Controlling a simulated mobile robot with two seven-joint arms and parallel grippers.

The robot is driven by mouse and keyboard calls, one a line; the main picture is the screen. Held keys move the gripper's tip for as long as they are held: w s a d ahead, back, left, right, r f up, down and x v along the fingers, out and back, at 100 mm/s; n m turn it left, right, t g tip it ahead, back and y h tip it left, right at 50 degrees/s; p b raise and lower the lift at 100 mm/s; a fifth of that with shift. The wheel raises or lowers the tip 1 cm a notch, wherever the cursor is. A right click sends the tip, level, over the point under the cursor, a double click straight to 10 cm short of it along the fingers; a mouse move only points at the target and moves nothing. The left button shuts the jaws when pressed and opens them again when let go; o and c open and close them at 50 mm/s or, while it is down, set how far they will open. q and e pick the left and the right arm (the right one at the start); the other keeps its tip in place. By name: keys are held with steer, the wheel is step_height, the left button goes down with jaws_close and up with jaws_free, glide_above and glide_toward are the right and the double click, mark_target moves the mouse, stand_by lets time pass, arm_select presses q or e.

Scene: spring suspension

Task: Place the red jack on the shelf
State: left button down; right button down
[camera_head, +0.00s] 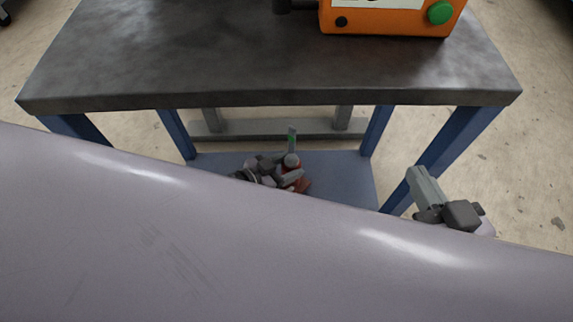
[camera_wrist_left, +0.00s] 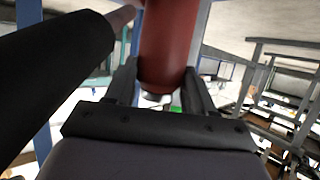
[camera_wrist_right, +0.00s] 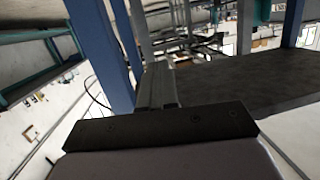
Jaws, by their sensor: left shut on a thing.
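The red jack (camera_head: 303,185) shows as a small red patch beside my left gripper (camera_head: 290,175), low at the blue lower shelf (camera_head: 345,178) under the table. In the left wrist view the jack's red cylindrical body (camera_wrist_left: 168,45) sits between the two fingers of my left gripper (camera_wrist_left: 160,92), which is shut on it. I cannot tell whether the jack touches the shelf. My right gripper (camera_head: 424,187) is empty near the table's right front leg. In the right wrist view its fingers (camera_wrist_right: 157,85) are together.
The dark table top (camera_head: 200,60) overhangs the shelf, with blue legs (camera_head: 178,135) at its corners. An orange box with a green button (camera_head: 385,18) stands on top. A thick black cylinder (camera_wrist_left: 50,75) is close on the left in the left wrist view. Some shelf surface is bare.

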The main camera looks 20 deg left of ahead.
arm_select(q)
steer(key=shift+w+d+r, duration=0.1)
steer(key=shift+w+r, duration=0.1)
steer(key=shift+r, duration=0.05)
steer(key=c, duration=0.8)
jaws_free()
steer(key=shift+s+f, duration=0.2)
steer(key=shift+f, duration=0.2)
steer(key=o, duration=0.4)
steer(key=shift+r, duration=0.15)
steer(key=shift+s+a+r, duration=0.2)
steer(key=shift+a, duration=0.1)
steer(key=p+v, duration=0.5)
steer(key=v, duration=0.6)
steer(key=shift+s+a, duration=0.15)
steer(key=shift+a, duration=0.05)
arm_select(e)
steer(key=a+m+g, duration=0.1)
steer(key=a+g+y, duration=0.1)
steer(key=a, duration=0.1)
steer(key=shift+w+m, duration=0.4)
